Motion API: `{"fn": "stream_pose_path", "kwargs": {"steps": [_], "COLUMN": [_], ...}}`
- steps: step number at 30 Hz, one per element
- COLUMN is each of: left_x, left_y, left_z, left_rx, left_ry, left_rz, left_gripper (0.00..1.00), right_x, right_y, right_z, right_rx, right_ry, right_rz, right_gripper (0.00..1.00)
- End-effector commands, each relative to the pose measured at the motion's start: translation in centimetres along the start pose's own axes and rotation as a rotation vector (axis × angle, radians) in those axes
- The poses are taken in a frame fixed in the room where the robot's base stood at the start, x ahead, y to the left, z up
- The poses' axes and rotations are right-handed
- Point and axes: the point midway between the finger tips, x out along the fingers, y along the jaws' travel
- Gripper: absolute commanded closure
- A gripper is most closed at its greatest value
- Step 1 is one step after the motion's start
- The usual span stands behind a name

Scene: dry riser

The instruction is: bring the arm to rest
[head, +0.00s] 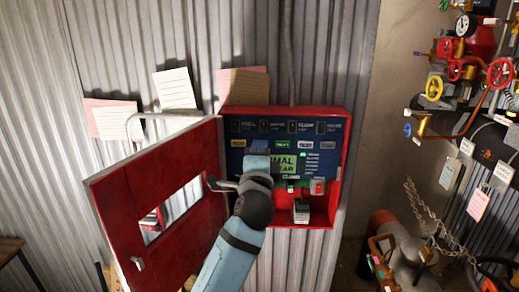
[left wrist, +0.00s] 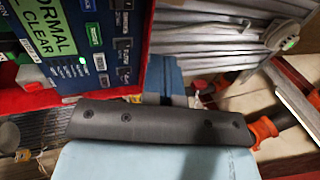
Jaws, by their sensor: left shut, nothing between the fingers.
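My left arm rises from the bottom of the head view, and its left gripper (head: 256,166) is in front of the open red control cabinet (head: 338,150). The gripper is shut and empty. It covers part of the panel's green "NORMAL / CLEAR" display (head: 285,163). In the left wrist view the gripper (left wrist: 166,82) shows behind a dark bar, beside the panel's lower edge. I cannot tell whether it touches the panel. My right gripper is not in view.
The cabinet's red door (head: 185,235) with a window hangs open to the left. Papers (head: 175,88) are on the corrugated wall. Pipes with a red valve wheel (head: 499,73), tags and a chain (head: 425,212) fill the right side.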

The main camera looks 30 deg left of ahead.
Motion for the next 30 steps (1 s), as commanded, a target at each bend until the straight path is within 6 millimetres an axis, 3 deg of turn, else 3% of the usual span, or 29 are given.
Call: {"fn": "stream_pose_path", "kwargs": {"steps": [12,16,20,23,27,30], "left_x": [0.0,-1.0,-4.5,-9.0,-16.8,-23.1], "left_y": [0.1,2.4,8.6,14.8,22.3,26.8], "left_z": [0.0,-0.4,-1.4,-1.9,-1.9,-1.2], "left_rx": [-0.001,-0.038,-0.169,-0.325,-0.566,-0.743], "left_ry": [0.001,0.036,0.123,0.188,0.226,0.206], "left_rz": [0.001,0.043,0.175,0.331,0.565,0.740], "left_gripper": [1.00,1.00,1.00,1.00,1.00,1.00], "right_x": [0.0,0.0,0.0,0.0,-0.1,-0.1], "right_y": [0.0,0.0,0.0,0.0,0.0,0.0], "right_z": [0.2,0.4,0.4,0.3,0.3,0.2], "right_rx": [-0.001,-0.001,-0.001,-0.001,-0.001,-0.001], "right_ry": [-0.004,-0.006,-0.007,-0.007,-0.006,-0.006], "right_rz": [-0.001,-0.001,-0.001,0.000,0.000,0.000], "right_gripper": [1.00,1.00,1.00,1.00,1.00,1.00]}}
